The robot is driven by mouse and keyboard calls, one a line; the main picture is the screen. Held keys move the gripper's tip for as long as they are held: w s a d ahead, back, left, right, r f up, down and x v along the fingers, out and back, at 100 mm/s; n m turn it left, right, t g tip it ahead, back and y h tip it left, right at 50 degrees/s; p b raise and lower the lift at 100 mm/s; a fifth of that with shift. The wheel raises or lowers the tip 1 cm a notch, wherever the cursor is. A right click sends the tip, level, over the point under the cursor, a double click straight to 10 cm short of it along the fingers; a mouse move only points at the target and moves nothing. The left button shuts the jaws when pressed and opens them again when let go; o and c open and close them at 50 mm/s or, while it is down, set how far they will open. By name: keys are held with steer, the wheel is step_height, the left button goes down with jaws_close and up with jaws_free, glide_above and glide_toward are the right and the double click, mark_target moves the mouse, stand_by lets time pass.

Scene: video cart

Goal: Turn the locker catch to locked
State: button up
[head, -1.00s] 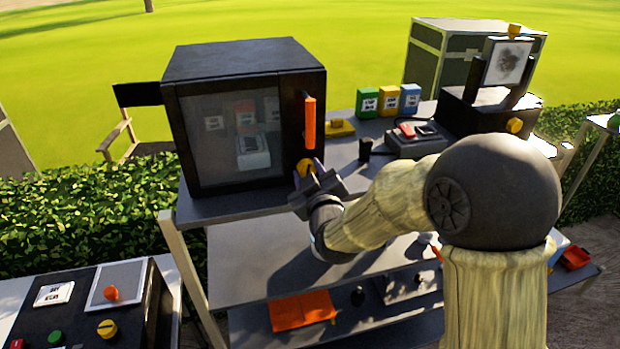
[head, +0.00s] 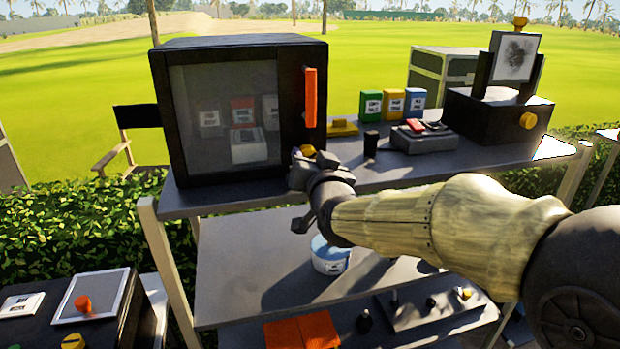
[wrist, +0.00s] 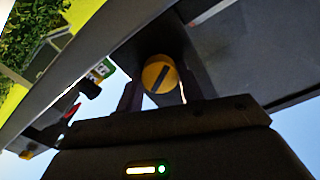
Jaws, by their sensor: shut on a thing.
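The locker (head: 240,45) is a black box with a glazed door and an upright orange handle (head: 310,97), standing on the left of the cart's top shelf. Its catch (head: 308,150) is a round yellow knob low on the door's right side, mostly hidden by my gripper (head: 306,162). In the wrist view the catch (wrist: 152,66) shows a dark slanted bar across its face. My gripper (wrist: 160,92) has one finger on each side of the knob and is shut on it. The door looks closed.
The cart's top shelf (head: 400,178) also bears a dark upright cylinder (head: 371,143), a grey switch box (head: 425,138), several coloured boxes (head: 393,102) and a black device with a screen (head: 500,115). A blue-and-white tub (head: 330,257) stands on the shelf below.

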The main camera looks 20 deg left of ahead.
steer(key=m+b, duration=0.1)
steer(key=b, duration=0.1)
steer(key=m+b, duration=0.2)
steer(key=shift+f+m, duration=0.25)
steer(key=shift+m, duration=0.05)
steer(key=shift+r+m+b, duration=0.15)
steer(key=shift+m+b, duration=0.85)
steer(key=o, duration=1)
